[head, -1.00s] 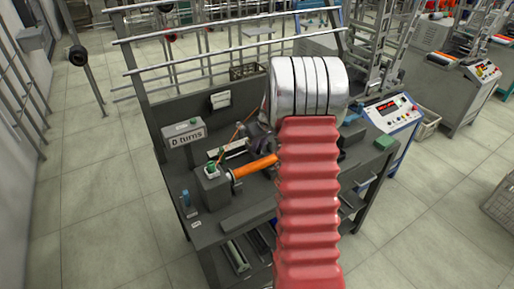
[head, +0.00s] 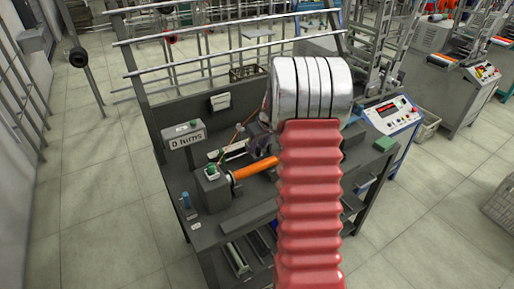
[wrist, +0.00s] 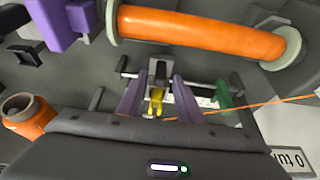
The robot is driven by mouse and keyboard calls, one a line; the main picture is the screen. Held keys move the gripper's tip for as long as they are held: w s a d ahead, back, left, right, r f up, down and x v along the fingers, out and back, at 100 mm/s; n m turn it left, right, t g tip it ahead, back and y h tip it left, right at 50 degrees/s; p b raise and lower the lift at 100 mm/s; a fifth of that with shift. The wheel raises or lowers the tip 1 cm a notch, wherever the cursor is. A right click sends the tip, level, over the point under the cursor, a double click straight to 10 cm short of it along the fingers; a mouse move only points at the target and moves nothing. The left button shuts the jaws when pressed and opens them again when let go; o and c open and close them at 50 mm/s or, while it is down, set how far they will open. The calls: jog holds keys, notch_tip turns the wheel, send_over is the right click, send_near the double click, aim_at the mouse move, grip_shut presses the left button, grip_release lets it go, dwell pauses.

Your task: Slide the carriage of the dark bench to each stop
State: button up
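The dark bench (head: 170,130) stands in the middle of the head view, partly hidden by my arm. An orange bobbin (head: 254,168) lies across it; it also spans the top of the wrist view (wrist: 200,32). In the wrist view, my gripper (wrist: 158,86) has two purple fingers spread apart. A dark carriage block (wrist: 158,70) with a yellow piece (wrist: 156,101) shows between them, beside thin dark rails. I cannot tell whether the fingers touch it. A green part (wrist: 224,95) is to its right. In the head view my arm hides most of the gripper and carriage.
An orange thread (wrist: 285,104) runs from the carriage area to the right. A turns display (head: 184,134) stands at the bench's left. An orange spool (wrist: 25,115) is at the wrist view's left edge. A control panel (head: 390,113) stands behind the bench's right side.

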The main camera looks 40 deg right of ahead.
jog(key=v, duration=1.2)
jog(key=shift+r, duration=0.1)
jog(key=s+a+f+m+g, duration=0.1)
jog(key=s+a+f+m, duration=0.15)
jog(key=s+a, duration=0.3)
jog(key=s+a+r+n, duration=0.1)
jog(key=s+a+r, duration=0.2)
jog(key=s+a, duration=0.3)
jog(key=s+a+r+n+t, duration=0.1)
jog(key=s+a+r, duration=0.3)
jog(key=a, duration=0.9)
jog(key=s+a+r+n+t, duration=0.1)
jog(key=s+a+r+n, duration=0.1)
jog(key=s+a, duration=0.6)
jog(key=shift+s+a+r+y, duration=0.35)
jog(key=shift+a+r, duration=0.35)
jog(key=shift+a, duration=0.25)
